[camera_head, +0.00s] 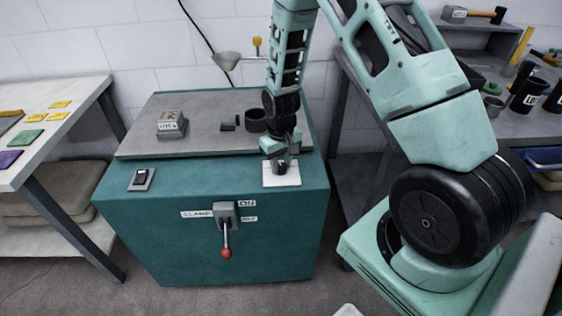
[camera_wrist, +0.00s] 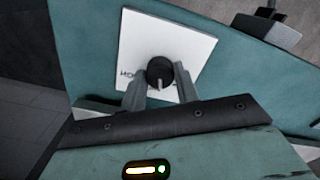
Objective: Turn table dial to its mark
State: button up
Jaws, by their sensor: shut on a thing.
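The table dial is a small black knob with a pale pointer line, in the middle of a white square plate (camera_wrist: 200,45) on the teal cabinet's top. In the wrist view the dial (camera_wrist: 160,72) sits between my two grey fingers, and my gripper (camera_wrist: 161,88) is shut on it. Dark lettering on the plate is partly hidden by the left finger and the dial, so I cannot read the mark. In the head view my gripper (camera_head: 283,163) points down over the plate (camera_head: 283,179) at the cabinet's front right corner, hiding most of the dial.
The teal cabinet (camera_head: 170,240) has a red-tipped lever (camera_head: 226,238) on its front and a rocker switch (camera_head: 141,180) at front left. A grey labelled block (camera_head: 171,124) and a dark ring (camera_head: 254,121) stand on its top. Tables flank both sides.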

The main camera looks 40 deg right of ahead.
aim_at(281, 166)
jog(key=shift+m+p, duration=0.3)
jog(key=shift+m, duration=1.3)
jog(key=o, duration=1)
jog(key=shift+c, duration=0.2)
jog(key=shift+r, duration=0.1)
notch_tip(281, 166, up, 17)
jog(key=shift+r, duration=0.15)
